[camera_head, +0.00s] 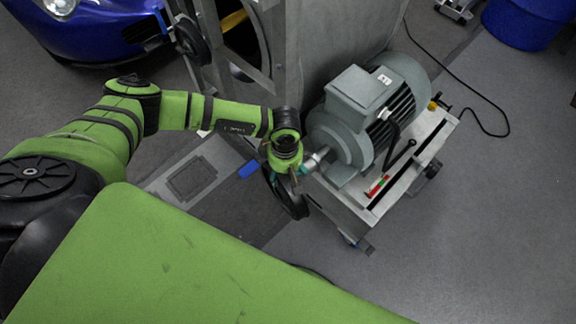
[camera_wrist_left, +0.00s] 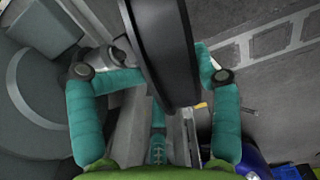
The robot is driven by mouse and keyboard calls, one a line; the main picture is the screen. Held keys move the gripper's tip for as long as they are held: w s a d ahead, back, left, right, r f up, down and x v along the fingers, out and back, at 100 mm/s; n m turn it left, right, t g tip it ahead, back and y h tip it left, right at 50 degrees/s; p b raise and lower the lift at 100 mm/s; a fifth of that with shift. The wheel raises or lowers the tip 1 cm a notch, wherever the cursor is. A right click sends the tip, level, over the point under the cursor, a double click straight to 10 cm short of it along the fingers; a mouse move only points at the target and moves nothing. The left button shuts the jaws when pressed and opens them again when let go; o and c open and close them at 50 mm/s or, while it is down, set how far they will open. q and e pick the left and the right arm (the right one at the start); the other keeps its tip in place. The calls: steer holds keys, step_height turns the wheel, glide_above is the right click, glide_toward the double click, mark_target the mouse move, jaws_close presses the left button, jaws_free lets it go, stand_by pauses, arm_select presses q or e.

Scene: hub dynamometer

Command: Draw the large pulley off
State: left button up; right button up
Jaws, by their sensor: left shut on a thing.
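The large pulley (camera_head: 290,200) is a black wheel standing on edge beside the grey motor (camera_head: 362,115). My left gripper (camera_head: 286,172) is over its upper rim with its teal fingers shut on it. In the left wrist view the pulley (camera_wrist_left: 168,50) fills the space between the two teal fingers (camera_wrist_left: 164,72). The silver motor shaft (camera_head: 316,158) points toward the pulley; it also shows in the left wrist view (camera_wrist_left: 108,60), close to the left finger. My right gripper is out of view.
The motor stands on a wheeled cart (camera_head: 425,140) against a tall metal frame (camera_head: 340,40). A smaller black wheel (camera_head: 190,42) is on the frame's left. A blue car (camera_head: 85,30) and blue drum (camera_head: 525,22) are at the back. Floor right of the cart is mostly clear.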

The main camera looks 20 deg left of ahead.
arm_select(q)
steer(key=shift+r, duration=0.1)
steer(key=shift+s+a+p, duration=0.25)
steer(key=shift+s+p, duration=0.15)
steer(key=shift+s, duration=0.2)
steer(key=shift+s+a+p, duration=0.25)
steer(key=shift+s+p, duration=0.1)
steer(key=shift+s, duration=0.2)
steer(key=shift+s+a+p, duration=0.35)
steer(key=shift+s, duration=0.45)
steer(key=shift+s+a+p, duration=0.3)
steer(key=shift+s, duration=0.45)
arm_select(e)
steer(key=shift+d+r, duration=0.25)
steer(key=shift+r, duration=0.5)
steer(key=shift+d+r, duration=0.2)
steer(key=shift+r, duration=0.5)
